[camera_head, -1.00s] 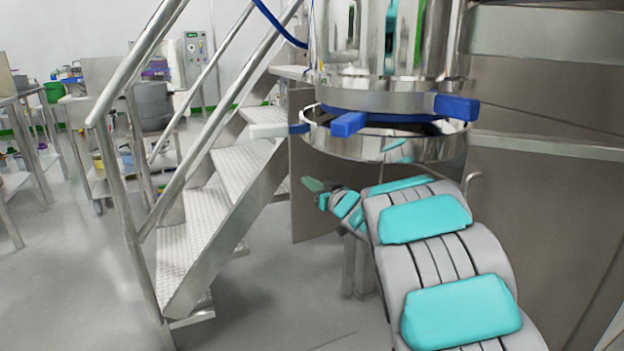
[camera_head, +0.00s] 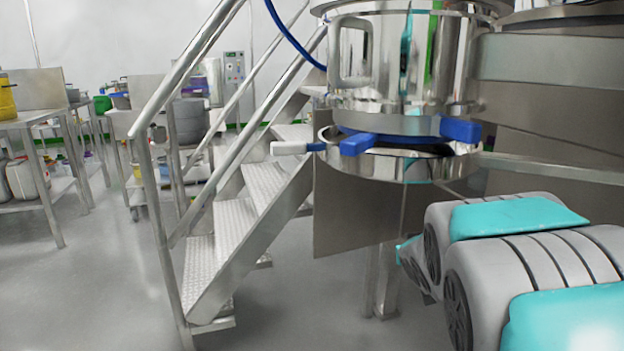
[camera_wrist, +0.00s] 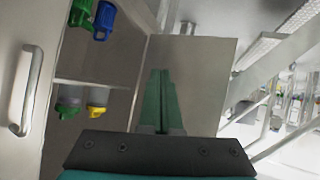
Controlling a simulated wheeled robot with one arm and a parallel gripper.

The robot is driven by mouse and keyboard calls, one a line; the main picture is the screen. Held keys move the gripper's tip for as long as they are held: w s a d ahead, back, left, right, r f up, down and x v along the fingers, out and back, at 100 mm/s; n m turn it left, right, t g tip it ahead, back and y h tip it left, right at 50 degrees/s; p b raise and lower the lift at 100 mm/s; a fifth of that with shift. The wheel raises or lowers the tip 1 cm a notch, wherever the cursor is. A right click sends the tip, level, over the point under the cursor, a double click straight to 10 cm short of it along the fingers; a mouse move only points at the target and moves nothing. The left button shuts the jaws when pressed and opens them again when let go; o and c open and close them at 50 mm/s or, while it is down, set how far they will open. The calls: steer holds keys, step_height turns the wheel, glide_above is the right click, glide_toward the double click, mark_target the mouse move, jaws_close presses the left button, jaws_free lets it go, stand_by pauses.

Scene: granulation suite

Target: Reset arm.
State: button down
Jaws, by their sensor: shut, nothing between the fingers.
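My arm shows at the lower right of the head view as grey links with teal pads, folded in close to the camera. My gripper is hidden behind these links in that view. In the wrist view my gripper (camera_wrist: 162,98) has its two green fingers together, with nothing between them. A plain steel panel (camera_wrist: 205,75) lies behind the fingers there. I cannot tell how far the fingertips are from it.
A steel vessel (camera_head: 400,60) with blue clamps (camera_head: 357,144) stands close ahead. Metal stairs (camera_head: 235,225) with rails are left of it. Tables (camera_head: 45,120) with containers stand at far left. The left floor (camera_head: 90,290) is clear. The wrist view shows a door handle (camera_wrist: 26,90).

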steer(key=s+f+m+g, duration=0.1)
steer(key=s+f+g, duration=0.2)
steer(key=s, duration=0.7)
steer(key=s+f+g, duration=0.4)
steer(key=s, duration=0.7)
steer(key=s+a+f+g+y, duration=0.1)
steer(key=s+a+g, duration=0.2)
steer(key=s, duration=0.8)
steer(key=s+a+f+n+g+y, duration=0.1)
steer(key=s+a+g, duration=0.2)
steer(key=s, duration=0.9)
steer(key=shift+s+a, duration=0.15)
steer(key=shift+a, duration=0.7)
